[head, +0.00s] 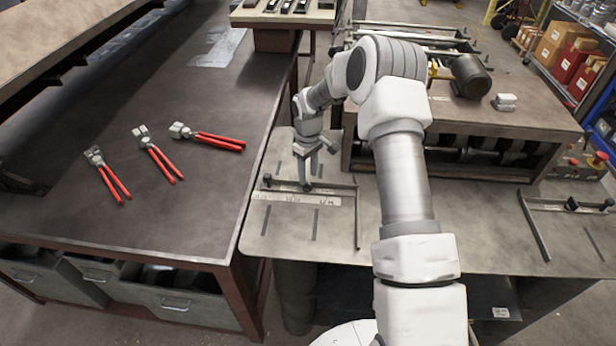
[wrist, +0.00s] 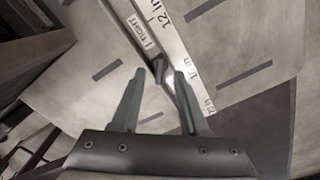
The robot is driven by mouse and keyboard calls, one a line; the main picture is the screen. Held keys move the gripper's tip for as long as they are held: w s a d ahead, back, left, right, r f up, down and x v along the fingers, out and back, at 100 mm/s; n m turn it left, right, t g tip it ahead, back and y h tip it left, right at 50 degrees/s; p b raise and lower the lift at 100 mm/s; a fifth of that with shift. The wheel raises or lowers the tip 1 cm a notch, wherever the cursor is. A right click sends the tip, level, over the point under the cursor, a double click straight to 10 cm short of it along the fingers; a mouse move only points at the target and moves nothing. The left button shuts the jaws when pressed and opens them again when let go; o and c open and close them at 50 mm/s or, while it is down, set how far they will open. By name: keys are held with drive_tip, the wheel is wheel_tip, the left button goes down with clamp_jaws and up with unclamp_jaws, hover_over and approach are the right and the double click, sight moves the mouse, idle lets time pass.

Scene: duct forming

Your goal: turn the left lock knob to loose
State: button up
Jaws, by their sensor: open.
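The left lock knob (wrist: 158,70) shows in the wrist view as a small dark handle beside the pale ruler strip (wrist: 172,42). My gripper (head: 307,186) is open and points down over the left gauge (head: 335,187) on the grey table. In the wrist view its two fingertips lie on either side of the knob, with gaps showing. I cannot tell how far the tips are above it. In the head view the knob is hidden by my fingers. The knob's lock setting cannot be read.
A similar gauge with a dark knob (head: 572,204) is on the right of the table. The roller machine (head: 470,120) stands behind my arm. Several red-handled tools (head: 158,160) lie on the dark bench (head: 210,110) at left. The table front is mostly clear.

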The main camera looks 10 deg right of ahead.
sight(307, 186)
drive_tip(key=shift+f, duration=1.45)
clamp_jaws()
